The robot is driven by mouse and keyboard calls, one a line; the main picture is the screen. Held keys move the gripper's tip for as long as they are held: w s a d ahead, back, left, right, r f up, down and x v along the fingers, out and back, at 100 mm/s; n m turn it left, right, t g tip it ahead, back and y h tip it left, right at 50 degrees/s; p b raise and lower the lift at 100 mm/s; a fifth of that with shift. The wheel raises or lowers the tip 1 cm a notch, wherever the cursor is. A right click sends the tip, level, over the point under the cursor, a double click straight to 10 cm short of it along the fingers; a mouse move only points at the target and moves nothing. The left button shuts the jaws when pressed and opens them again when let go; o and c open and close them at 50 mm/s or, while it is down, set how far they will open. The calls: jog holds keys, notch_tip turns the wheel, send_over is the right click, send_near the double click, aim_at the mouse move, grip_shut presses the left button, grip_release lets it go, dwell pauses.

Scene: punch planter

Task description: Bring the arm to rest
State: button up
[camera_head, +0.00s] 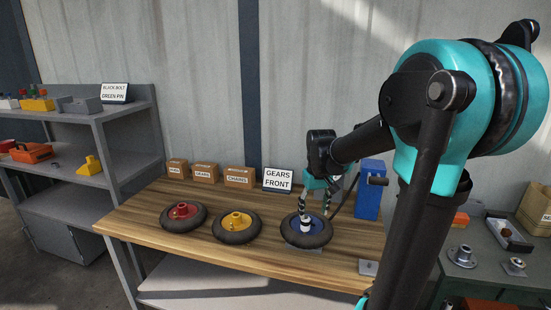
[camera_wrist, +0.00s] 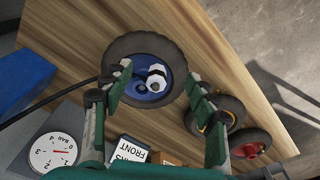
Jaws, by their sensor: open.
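My gripper (camera_head: 314,209) is above the wheel with the blue hub (camera_head: 318,240) on the wooden table. In the wrist view my gripper (camera_wrist: 160,90) has its two green fingers spread wide, with nothing held between them. The blue-hub wheel (camera_wrist: 128,47) lies flat beyond the fingertips. A white and black part (camera_wrist: 157,76) stands in its hub; it also shows in the head view (camera_head: 305,224). My arm reaches in from the right and is bent down over the table. I cannot tell whether a fingertip touches the wheel.
A yellow-hub wheel (camera_head: 236,228) and a red-hub wheel (camera_head: 183,217) lie to the left. Behind stand cardboard boxes (camera_head: 239,177), a "GEARS FRONT" sign (camera_head: 278,180) and a blue box (camera_head: 369,203). A dial gauge (camera_wrist: 53,152) shows in the wrist view. Grey shelves (camera_head: 95,113) stand left.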

jog(key=s+d+f+m+t, duration=0.1)
jog(key=s+f, duration=0.4)
jog(key=s, duration=0.3)
jog(key=s+d+f+m+t, duration=0.1)
jog(key=s+f+t, duration=0.1)
jog(key=s+f, duration=0.3)
jog(key=s, duration=0.3)
jog(key=shift+s+d+f+m, duration=0.3)
jog(key=shift+s+f, duration=0.1)
